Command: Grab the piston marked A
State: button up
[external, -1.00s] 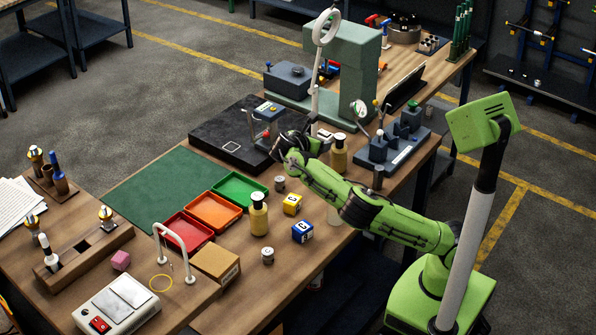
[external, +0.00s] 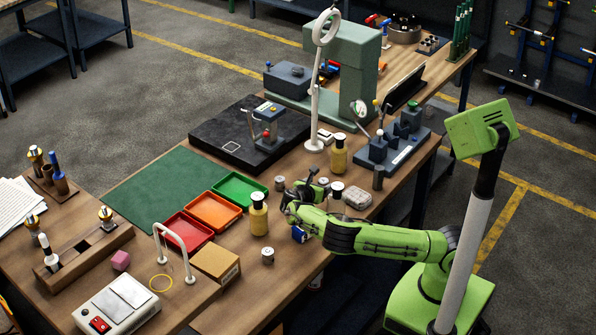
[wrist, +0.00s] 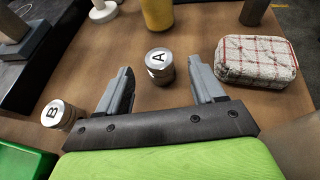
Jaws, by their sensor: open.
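The piston marked A (wrist: 158,68) is a short grey metal cylinder with a white top. It stands upright on the wooden bench (wrist: 130,40) in the wrist view. My gripper (wrist: 161,84) is open and empty, with one finger to either side of the piston's line. The piston sits just ahead of the fingertips, a little left of centre; whether it lies between them in depth I cannot tell. In the external view my gripper (external: 317,187) is low over the bench, and a small grey cylinder there, likely piston A (external: 324,183), is partly hidden.
Piston B (wrist: 60,114) stands left of my left finger. A checked cloth-like block (wrist: 258,62) lies close to the right finger. A yellow bottle (wrist: 157,14) stands beyond piston A. Another piston (external: 267,256) stands nearer the front edge. Coloured trays (external: 213,212) lie left.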

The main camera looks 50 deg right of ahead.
aim_at(325, 180)
jog(key=b+x, duration=0.1)
jog(key=x, duration=0.5)
jog(key=shift+w+d, duration=0.1)
jog(key=shift+d, duration=0.15)
jog(key=shift+r, duration=0.1)
jog(key=shift+a, duration=0.1)
jog(key=shift+c, duration=0.5)
jog(key=c, duration=1)
